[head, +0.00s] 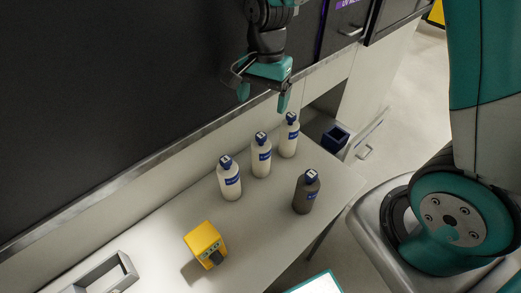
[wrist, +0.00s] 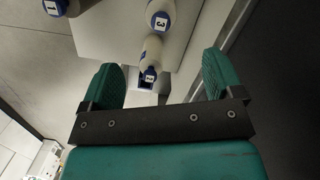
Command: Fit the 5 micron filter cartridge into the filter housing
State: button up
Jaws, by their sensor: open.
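I cannot make out a filter cartridge or a filter housing in either view. My gripper (head: 263,97) hangs open and empty above the back edge of the table, just above the row of white bottles in the head view. In the wrist view both green fingers of my gripper (wrist: 162,65) are spread wide with nothing held between them. Bottles show beyond and between the fingers there, apart from them.
Three white bottles (head: 261,158) with blue caps and one dark bottle (head: 305,194) stand on the white table (head: 255,250). A yellow device (head: 204,242) and a grey open frame (head: 124,265) are toward the left. A dark blue open box (head: 335,138) sits beyond the table's far end.

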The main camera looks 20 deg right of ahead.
aim_at(261, 135)
notch_tip(261, 135, down, 8)
jog(key=shift+s+a+f+p, duration=0.1)
jog(key=shift+s+a+p, duration=0.05)
jog(key=shift+p, duration=0.7)
jog(key=shift+s+a+f+p, duration=0.15)
jog(key=shift+f+p, duration=0.2)
jog(key=shift+f, duration=1.05)
jog(key=shift+s+a+f+p, duration=0.1)
jog(key=shift+f+p, duration=0.25)
jog(key=shift+f, duration=1.05)
jog(key=c, duration=1.3)
jog(key=shift+c, duration=0.2)
jog(key=shift+r, duration=0.15)
